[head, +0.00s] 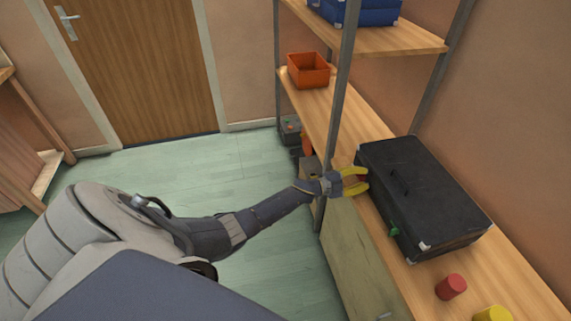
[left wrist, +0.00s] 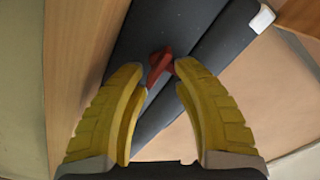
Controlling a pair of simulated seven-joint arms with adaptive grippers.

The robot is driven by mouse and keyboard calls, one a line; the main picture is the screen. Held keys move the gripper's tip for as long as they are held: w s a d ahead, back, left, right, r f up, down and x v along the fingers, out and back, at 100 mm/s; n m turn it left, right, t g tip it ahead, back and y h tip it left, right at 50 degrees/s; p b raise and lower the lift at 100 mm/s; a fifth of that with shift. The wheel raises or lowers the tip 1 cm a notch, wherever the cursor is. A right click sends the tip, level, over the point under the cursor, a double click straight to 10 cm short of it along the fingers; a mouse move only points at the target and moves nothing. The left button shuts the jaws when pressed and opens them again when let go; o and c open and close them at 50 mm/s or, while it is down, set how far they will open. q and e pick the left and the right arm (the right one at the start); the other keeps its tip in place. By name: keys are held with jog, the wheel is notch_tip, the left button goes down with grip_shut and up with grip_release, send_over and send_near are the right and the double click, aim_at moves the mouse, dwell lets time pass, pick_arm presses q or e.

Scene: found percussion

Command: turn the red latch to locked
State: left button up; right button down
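A black case (head: 420,190) lies on the wooden shelf with its handle on top. The red latch (left wrist: 160,65) shows in the left wrist view as a small slanted tab on the dark case wall. In the head view it is hidden at my gripper. My left gripper (head: 362,181) has yellow fingers and is at the case's near left end. In the left wrist view its fingertips (left wrist: 160,68) stand apart, one on each side of the red latch, very close to it. Contact cannot be made out. My right gripper is out of view.
A green latch (head: 393,232) sits on the case's front side. A red cylinder (head: 451,287) and a yellow cylinder (head: 493,313) stand right of the case. A metal shelf post (head: 337,110) rises close to my left gripper. An orange bin (head: 308,70) sits further back.

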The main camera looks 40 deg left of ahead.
pick_arm(q)
jog(key=n, duration=0.5)
jog(key=shift+w+a+r, duration=0.25)
jog(key=shift+a+r, duration=0.05)
jog(key=n, duration=0.5)
jog(key=shift+w+a+r+n, duration=0.1)
jog(key=shift+w+a+n, duration=0.15)
jog(key=shift+a+n, duration=0.15)
jog(key=v, duration=1.7)
jog(key=w+a+f+t+y, duration=0.1)
jog(key=a+f+y, duration=0.4)
jog(key=a+f, duration=0.2)
jog(key=s+a+f+g+y, duration=0.1)
jog(key=s+a+f+y, duration=0.1)
jog(key=f, duration=0.5)
jog(key=s+a+f+n+g+y, duration=0.1)
jog(key=s+a+f+y, duration=0.1)
jog(key=f, duration=0.4)
jog(key=shift+s+a+f, duration=0.15)
jog(key=shift+s+f, duration=0.25)
jog(key=shift+s, duration=0.25)
